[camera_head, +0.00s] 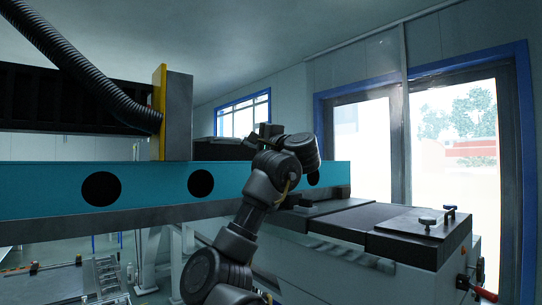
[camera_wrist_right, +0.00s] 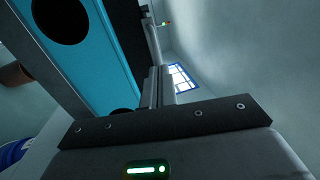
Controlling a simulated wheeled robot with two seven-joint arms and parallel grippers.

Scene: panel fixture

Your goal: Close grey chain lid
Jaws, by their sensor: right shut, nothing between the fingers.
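A grey upright panel with a yellow edge (camera_head: 178,115) stands on the blue beam at left of centre in the head view. It may be the grey chain lid; I cannot tell for sure. A dark chain-like trough (camera_head: 75,98) runs left from it. My right arm rises from the bottom centre, and its gripper (camera_head: 268,131) is right of the panel, apart from it, at the beam's upper edge. In the right wrist view my gripper (camera_wrist_right: 160,88) is shut and empty, with the blue beam to its left. My left gripper is not in view.
The blue beam (camera_head: 145,173) with round black holes crosses the head view behind my arm. A black corrugated hose (camera_head: 85,70) hangs down to the panel. A grey machine bench with a dark top (camera_head: 345,222) stands at right, near glass doors.

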